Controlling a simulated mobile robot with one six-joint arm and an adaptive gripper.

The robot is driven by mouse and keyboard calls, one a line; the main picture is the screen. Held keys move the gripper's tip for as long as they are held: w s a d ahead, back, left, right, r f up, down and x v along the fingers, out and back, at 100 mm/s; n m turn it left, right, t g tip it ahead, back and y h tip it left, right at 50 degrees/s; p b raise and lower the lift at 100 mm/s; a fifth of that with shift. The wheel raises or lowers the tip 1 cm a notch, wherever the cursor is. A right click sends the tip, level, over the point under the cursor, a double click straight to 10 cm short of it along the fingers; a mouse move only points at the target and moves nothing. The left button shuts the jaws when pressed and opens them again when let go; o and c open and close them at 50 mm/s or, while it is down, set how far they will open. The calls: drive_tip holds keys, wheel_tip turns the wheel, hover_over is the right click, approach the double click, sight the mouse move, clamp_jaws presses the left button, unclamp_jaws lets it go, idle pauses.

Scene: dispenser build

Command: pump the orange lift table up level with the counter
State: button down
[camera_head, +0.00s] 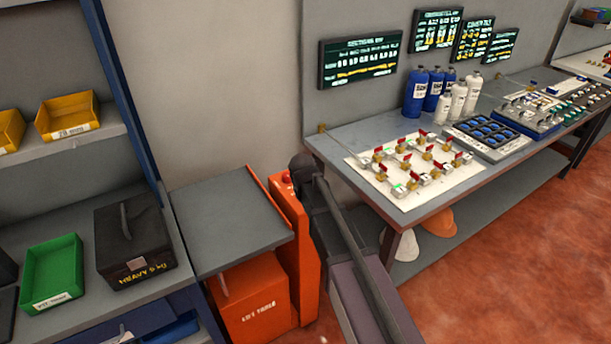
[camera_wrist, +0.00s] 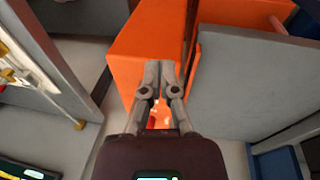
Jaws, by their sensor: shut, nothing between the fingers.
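The lift table has a flat grey top (camera_head: 230,232), an orange base marked "LIFT TABLE" (camera_head: 255,305) and an orange upright (camera_head: 306,262) on its right. A red knob (camera_head: 287,178) shows near the head of the upright. The counter (camera_head: 325,147) stands to the right; the grey top looks lower than it. In the wrist view, my gripper (camera_wrist: 159,68) is shut and empty, its fingers over the orange upright (camera_wrist: 150,35), with the grey top (camera_wrist: 262,85) to the right. In the head view my arm hides the fingertips. I cannot tell whether they touch the orange part.
A shelf (camera_head: 72,150) with yellow bins, a green bin (camera_head: 52,270) and a black "HEAVY" box (camera_head: 133,240) stands left of the lift table. The counter holds valves on a white board (camera_head: 412,205) and several bottles. Open reddish floor (camera_head: 500,285) lies at the lower right.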

drive_tip(key=s+d+r+m+g+y+p, duration=0.1)
drive_tip(key=s+d+r+m+p, duration=0.35)
drive_tip(key=s+d, duration=0.5)
drive_tip(key=s+d+r+m+g+p, duration=0.1)
drive_tip(key=s+d+r+m+p, duration=0.2)
drive_tip(key=s+d+r+p, duration=0.45)
drive_tip(key=w+a+r+n+p, duration=0.1)
drive_tip(key=w+a+n, duration=0.2)
drive_tip(key=w+a, duration=0.3)
drive_tip(key=w+a+r+n+p, duration=0.1)
drive_tip(key=w+a+n, duration=0.3)
drive_tip(key=w+a, duration=0.3)
drive_tip(key=w+a+r+n+h+p, duration=0.1)
drive_tip(key=w+a+n, duration=0.2)
drive_tip(key=w, duration=1)
drive_tip(key=shift+a+r+n+g, duration=0.1)
drive_tip(key=shift+a+n+g, duration=0.1)
drive_tip(key=shift+a, duration=0.7)
drive_tip(key=shift+a+r+n+g, duration=0.1)
drive_tip(key=shift+a+n, duration=0.05)
drive_tip(key=shift+a, duration=0.7)
drive_tip(key=shift+f, duration=0.2)
drive_tip(key=f+b, duration=0.6)
drive_tip(key=shift+s+d+f+b, duration=0.15)
drive_tip(key=shift+d+f+b, duration=0.15)
drive_tip(key=shift+b, duration=0.1)
